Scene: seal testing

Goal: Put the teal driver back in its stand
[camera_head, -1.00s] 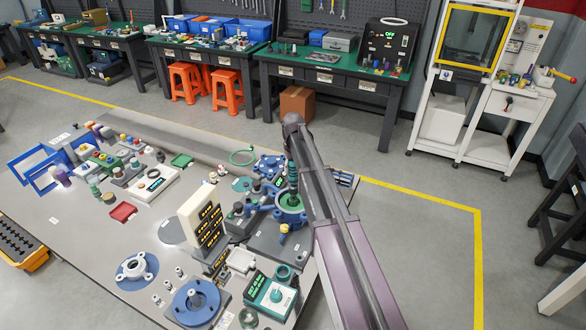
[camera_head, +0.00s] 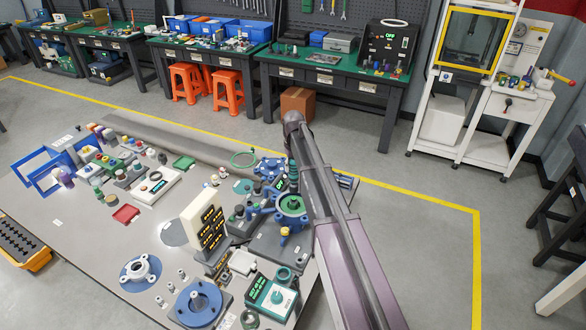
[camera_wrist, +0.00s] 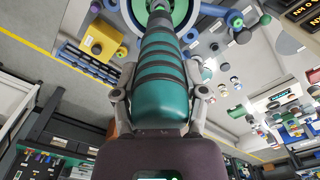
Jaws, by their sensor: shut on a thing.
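The teal driver (camera_wrist: 160,75) has a dark-banded handle, and it fills the middle of the wrist view. My gripper (camera_wrist: 160,92) is shut on the handle, with one finger on each side. The driver's far end points at the green ring of a blue housing (camera_wrist: 188,12). In the head view the driver (camera_head: 293,171) shows beside my arm, above the blue housing with the green ring (camera_head: 292,205). I cannot tell the gap between them. I cannot clearly pick out the driver's stand; the teal unit with a display (camera_head: 272,293) sits at the bench's front right.
A black display panel on a pale upright (camera_head: 205,222) stands left of the housing. Bare bench (camera_head: 70,235) shows front left.

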